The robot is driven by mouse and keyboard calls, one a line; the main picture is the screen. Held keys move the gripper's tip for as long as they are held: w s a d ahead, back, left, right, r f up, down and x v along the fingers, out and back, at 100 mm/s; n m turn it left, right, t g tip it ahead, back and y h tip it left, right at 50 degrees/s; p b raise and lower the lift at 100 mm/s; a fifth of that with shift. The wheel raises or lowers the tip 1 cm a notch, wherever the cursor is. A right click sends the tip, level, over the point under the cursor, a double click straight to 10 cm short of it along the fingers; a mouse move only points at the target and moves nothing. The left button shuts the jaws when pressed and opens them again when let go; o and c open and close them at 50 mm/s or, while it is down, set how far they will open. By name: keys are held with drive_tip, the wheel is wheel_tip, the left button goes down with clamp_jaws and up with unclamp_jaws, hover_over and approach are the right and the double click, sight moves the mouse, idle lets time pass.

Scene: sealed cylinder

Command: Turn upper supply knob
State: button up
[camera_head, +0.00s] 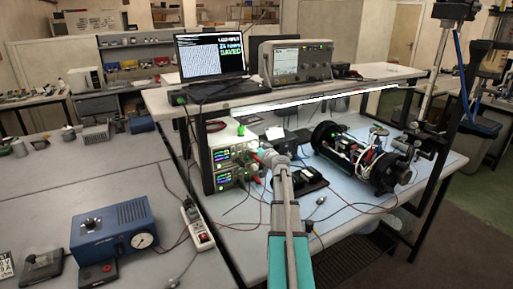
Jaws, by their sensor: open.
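Two stacked bench power supplies with lit displays stand under the shelf at mid-picture. The upper supply (222,155) sits directly on the lower supply (226,182). My arm reaches up from the bottom of the picture, and my gripper (265,153) is at the right edge of the upper supply's front. The gripper is open and small in the picture. I cannot tell whether it touches the supply or surrounds a knob. The upper supply's knobs are too small to tell apart, and those on its right side are partly hidden by my gripper.
A black-ended open cylinder (350,155) full of electronics lies to the right on the blue mat. Loose cables and a dark tray (305,180) are close to my arm. A white power strip (197,225) and a blue box with a gauge (112,228) are left. The shelf overhead carries a laptop (212,58) and an oscilloscope (296,62).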

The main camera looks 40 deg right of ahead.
clamp_jaws()
drive_tip(key=shift+m, duration=0.4)
drive_tip(key=m, duration=1)
drive_tip(key=shift+m, duration=0.4)
drive_tip(key=m, duration=1.2)
drive_tip(key=shift+f, duration=0.1)
